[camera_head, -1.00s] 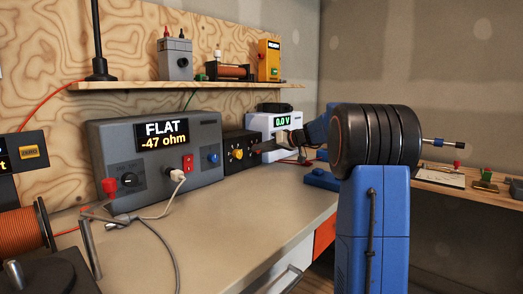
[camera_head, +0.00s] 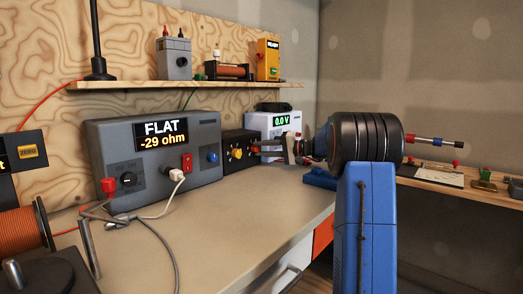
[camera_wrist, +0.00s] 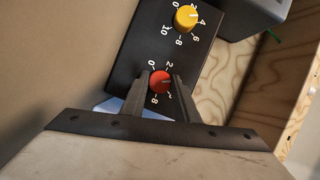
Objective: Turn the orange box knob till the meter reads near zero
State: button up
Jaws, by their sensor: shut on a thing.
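The black knob box (camera_head: 240,140) stands on the bench, right of the grey meter (camera_head: 103,150). The meter's display (camera_head: 161,136) reads FLAT and -29 ohm. In the wrist view the box carries an orange-red knob (camera_wrist: 159,82) and a yellow knob (camera_wrist: 186,18), each with a printed number scale. My gripper (camera_wrist: 157,86) has its two dark fingers on either side of the orange-red knob, shut on it. In the head view my gripper (camera_head: 272,150) reaches the box from the right, and the orange-red knob is largely hidden there.
A white meter (camera_head: 281,122) reading 0.0 V stands behind my gripper. A white plug and cable (camera_head: 176,176) come out of the grey meter's front. A blue block (camera_head: 319,179) lies on the bench below my wrist. The bench front middle (camera_head: 240,205) is clear.

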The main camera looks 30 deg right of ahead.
jog(key=shift+d+f+m+t+y, duration=0.15)
jog(key=shift+m+t+y, duration=0.25)
jog(key=shift+m, duration=1)
jog(key=o, duration=1.1)
jog(key=shift+c, duration=0.2)
